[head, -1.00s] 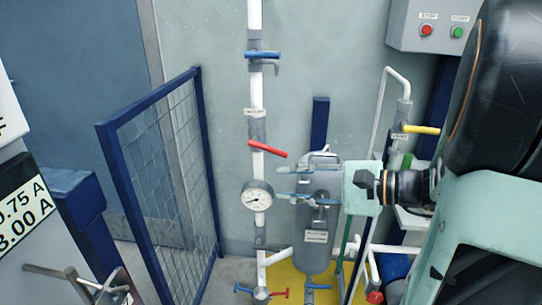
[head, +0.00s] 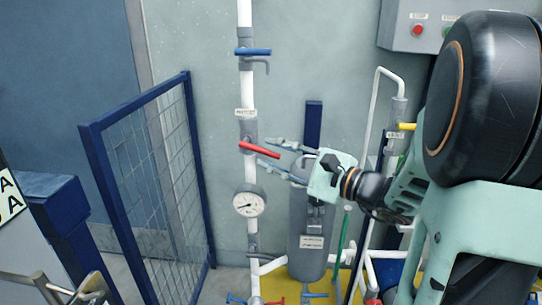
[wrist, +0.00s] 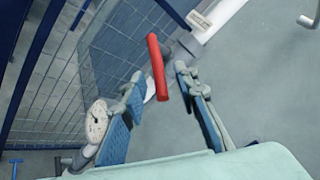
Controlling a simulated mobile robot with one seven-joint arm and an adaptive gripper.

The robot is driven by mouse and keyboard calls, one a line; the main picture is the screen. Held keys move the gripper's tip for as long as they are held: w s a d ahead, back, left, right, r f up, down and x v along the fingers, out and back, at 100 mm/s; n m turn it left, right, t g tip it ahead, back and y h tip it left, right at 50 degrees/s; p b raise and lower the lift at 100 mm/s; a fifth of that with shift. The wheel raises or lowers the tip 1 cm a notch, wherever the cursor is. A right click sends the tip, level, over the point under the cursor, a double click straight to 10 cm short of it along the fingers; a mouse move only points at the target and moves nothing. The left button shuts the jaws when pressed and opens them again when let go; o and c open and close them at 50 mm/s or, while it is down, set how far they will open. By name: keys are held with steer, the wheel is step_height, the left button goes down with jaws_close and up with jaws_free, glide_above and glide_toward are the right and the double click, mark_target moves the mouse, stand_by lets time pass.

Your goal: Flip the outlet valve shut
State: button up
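In the wrist view the red handle (wrist: 157,67) shows between the two fingertips of my gripper (wrist: 160,74), with gaps on both sides. I see no clear contact.
A blue-handled valve (head: 253,51) is higher on the pipe, and a pressure gauge (head: 249,202) is below. A grey cylinder (head: 312,240) stands right of the pipe. A blue mesh fence (head: 155,180) stands left. A yellow handle (head: 406,126) is at right.

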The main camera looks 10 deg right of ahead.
steer(key=shift+w+a, duration=0.3)
steer(key=shift+w, duration=0.05)
steer(key=shift+c, duration=0.2)
jaws_close()
